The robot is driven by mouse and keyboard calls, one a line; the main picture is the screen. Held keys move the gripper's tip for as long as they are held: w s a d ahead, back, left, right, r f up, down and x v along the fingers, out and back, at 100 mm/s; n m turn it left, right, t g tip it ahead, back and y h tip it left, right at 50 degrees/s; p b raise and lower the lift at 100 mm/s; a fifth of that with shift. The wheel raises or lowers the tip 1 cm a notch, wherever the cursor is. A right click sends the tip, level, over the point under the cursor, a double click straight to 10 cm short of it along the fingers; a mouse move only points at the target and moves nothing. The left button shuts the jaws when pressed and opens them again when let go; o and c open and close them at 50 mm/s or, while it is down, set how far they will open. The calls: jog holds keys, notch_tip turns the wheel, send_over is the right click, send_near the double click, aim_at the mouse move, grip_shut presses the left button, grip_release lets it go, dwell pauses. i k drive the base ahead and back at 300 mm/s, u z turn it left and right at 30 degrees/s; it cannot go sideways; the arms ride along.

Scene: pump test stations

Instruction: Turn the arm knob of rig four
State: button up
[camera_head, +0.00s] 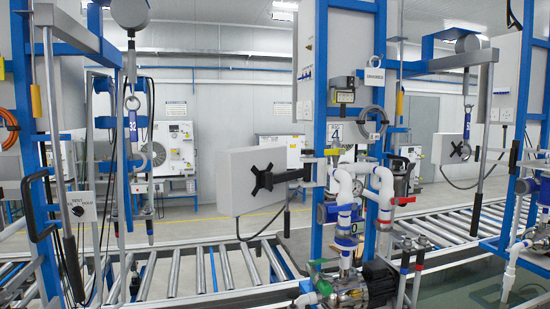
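Rig four's number plate (335,131), marked "4", is on a blue upright frame (320,110) right of centre. I cannot make out for certain which part is the arm knob; dark fittings show along the arm near the post. My gripper is not in view.
A roller conveyor (175,272) runs across in front. White pipes (384,195) and a pump (370,285) stand at rig four's lower right. A rig with hanging tools (133,125) is at left. A similar grey box (453,149) is at right. Cables hang below the boxes.

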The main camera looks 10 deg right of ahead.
aim_at(307, 152)
jog(key=u, duration=0.3)
jog(key=k, duration=0.75)
jog(key=u, duration=0.85)
jog(key=i, duration=0.95)
jog(key=z, duration=0.5)
jog(key=i, duration=0.85)
jog(key=z, duration=0.7)
